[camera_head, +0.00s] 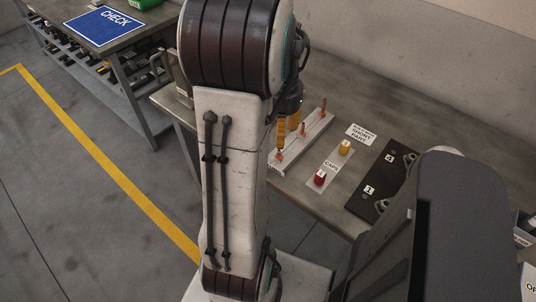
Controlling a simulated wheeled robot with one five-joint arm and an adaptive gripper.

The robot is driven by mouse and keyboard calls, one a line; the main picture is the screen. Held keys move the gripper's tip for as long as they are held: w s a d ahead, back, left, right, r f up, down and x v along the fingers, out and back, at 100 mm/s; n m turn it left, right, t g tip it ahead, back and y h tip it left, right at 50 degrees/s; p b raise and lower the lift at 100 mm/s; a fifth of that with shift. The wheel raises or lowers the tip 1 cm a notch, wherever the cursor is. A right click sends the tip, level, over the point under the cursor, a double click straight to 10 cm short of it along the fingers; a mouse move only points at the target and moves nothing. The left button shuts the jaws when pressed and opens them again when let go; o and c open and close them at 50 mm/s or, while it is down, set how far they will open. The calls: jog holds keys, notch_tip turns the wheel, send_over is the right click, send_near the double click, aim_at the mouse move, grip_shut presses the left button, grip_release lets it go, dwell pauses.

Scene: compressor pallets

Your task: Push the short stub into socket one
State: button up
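Several thin orange-red stubs (303,129) stand in a row on a white strip (314,137) on the workbench. They differ in height; which one is the short stub is not certain. My gripper (284,140) points down at the near left end of this row, beside my arm's large joint. A stub tip shows just under its orange fingers, but I cannot tell whether they hold it. A black plate (372,196) to the right carries dark round fittings and labels "4" and "1". Label "1" (369,190) is near its front edge; the opening of socket one is not clearly visible.
A pale tray marked "CAPS" (332,165) holds a yellow cap (344,147) and a red cap (320,177) between strip and plate. A small printed card (361,134) lies behind. A bench with a blue "CHECK" mat (103,26) stands at the left. My arm hides part of the workbench.

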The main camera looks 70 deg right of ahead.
aim_at(279, 151)
jog(key=shift+m, duration=0.3)
jog(key=shift+a+m, duration=0.15)
jog(key=shift+m, duration=0.45)
jog(key=shift+f, duration=0.15)
notch_tip(279, 151, down, 9)
jog(key=b, duration=0.7)
jog(key=shift+c, duration=0.2)
dwell(1.1)
grip_shut()
dwell(0.3)
jog(key=shift+r, duration=0.3)
jog(key=shift+r+p, duration=2.45)
jog(key=shift+r, duration=0.4)
